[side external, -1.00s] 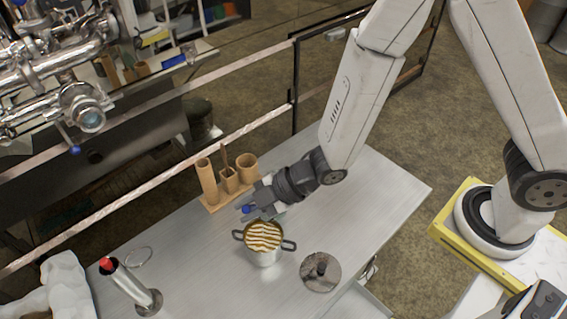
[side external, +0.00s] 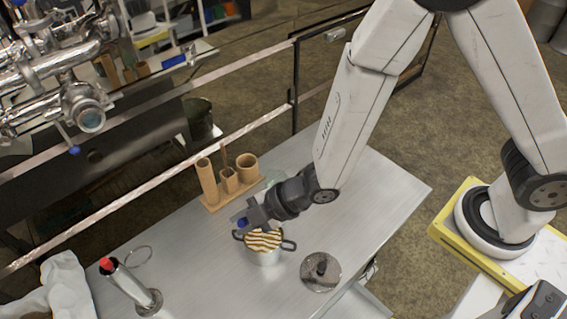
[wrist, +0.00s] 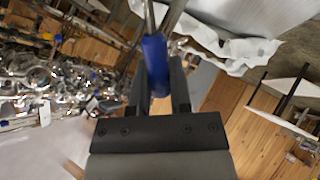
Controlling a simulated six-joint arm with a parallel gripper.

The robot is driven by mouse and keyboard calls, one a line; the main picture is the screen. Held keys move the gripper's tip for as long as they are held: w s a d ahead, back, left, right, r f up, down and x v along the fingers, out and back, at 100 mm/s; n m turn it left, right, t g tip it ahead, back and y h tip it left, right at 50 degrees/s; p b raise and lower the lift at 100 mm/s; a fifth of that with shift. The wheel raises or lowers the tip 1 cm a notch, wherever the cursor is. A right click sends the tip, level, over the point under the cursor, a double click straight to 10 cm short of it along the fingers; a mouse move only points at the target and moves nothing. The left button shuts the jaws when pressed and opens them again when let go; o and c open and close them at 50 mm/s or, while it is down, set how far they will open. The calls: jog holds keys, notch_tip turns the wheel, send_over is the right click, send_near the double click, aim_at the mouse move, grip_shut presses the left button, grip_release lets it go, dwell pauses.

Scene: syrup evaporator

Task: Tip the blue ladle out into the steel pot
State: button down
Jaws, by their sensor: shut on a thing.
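My gripper (side external: 247,222) is shut on the blue handle of the ladle (side external: 242,223), just above the back-left rim of the steel pot. In the wrist view the blue handle (wrist: 156,62) stands between my two dark fingers (wrist: 160,82), with a metal shaft running up out of the picture. The ladle's bowl is not clearly visible, so I cannot tell what it holds. The steel pot (side external: 266,259) stands upright on the table, with two dark side handles. Its top shows brown and white wavy stripes; my gripper covers part of its far rim.
A round steel lid (side external: 320,272) with a dark knob lies right of the pot. A wooden holder (side external: 212,207) with upright tubes stands behind. A tilted steel cylinder (side external: 130,285) with a red top and a white cloth (side external: 62,290) are at left. The table's right part (side external: 385,190) is clear.

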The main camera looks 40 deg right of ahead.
jog(key=shift+s+a+f+h, duration=0.25)
jog(key=shift+a+f+h, duration=0.05)
jog(key=shift+a+f, duration=0.1)
jog(key=shift+a+f+n, duration=0.2)
jog(key=shift+n, duration=0.1)
jog(key=shift+s+a+f+t+h, duration=0.1)
jog(key=shift+s+f+t+h, duration=0.1)
jog(key=shift+t+h, duration=0.1)
jog(key=s+a+f+n+t+h, duration=0.1)
jog(key=a+f+n+h, duration=0.1)
jog(key=f, duration=0.3)
jog(key=shift+s+a+f+t+h, duration=0.2)
jog(key=shift+s+a+t+h, duration=0.1)
jog(key=shift+a+h, duration=0.55)
dwell(1.1)
jog(key=shift+f+n, duration=0.2)
jog(key=shift+n, duration=0.1)
jog(key=shift+d+r, duration=0.1)
jog(key=shift+r, duration=0.05)
dwell(3.2)
